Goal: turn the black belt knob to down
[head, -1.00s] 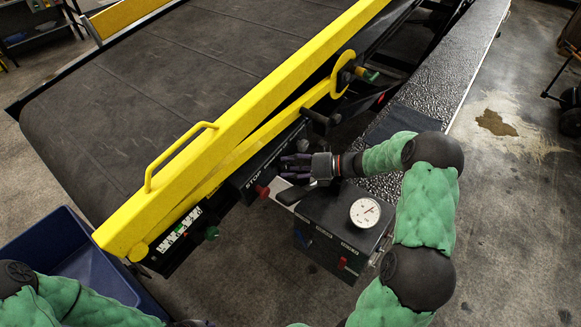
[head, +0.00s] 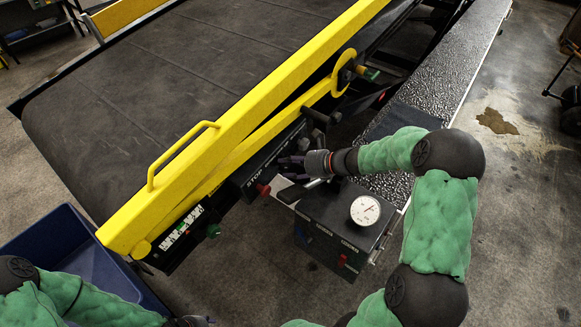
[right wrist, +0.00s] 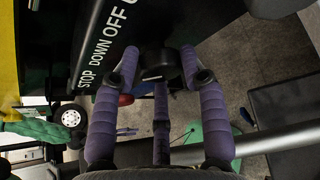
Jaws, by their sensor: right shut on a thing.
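The black belt knob (right wrist: 158,64) sits on the dark control panel (right wrist: 97,45), beside white words including STOP, DOWN and OFF. My right gripper (right wrist: 162,62) is shut on the knob, with purple fingers on both sides of it. Which word the knob points to cannot be told. In the head view my right gripper (head: 292,165) is at the panel under the yellow rail and its fingers hide the knob. A small dark part of my left gripper (head: 195,322) shows at the bottom edge. Its jaws cannot be made out.
A red button (head: 263,190) and a green knob (head: 213,231) stick out nearby. A dark box with a round gauge (head: 365,210) stands just below my right gripper. The yellow rail (head: 240,110) runs above. A blue bin (head: 70,250) is at lower left.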

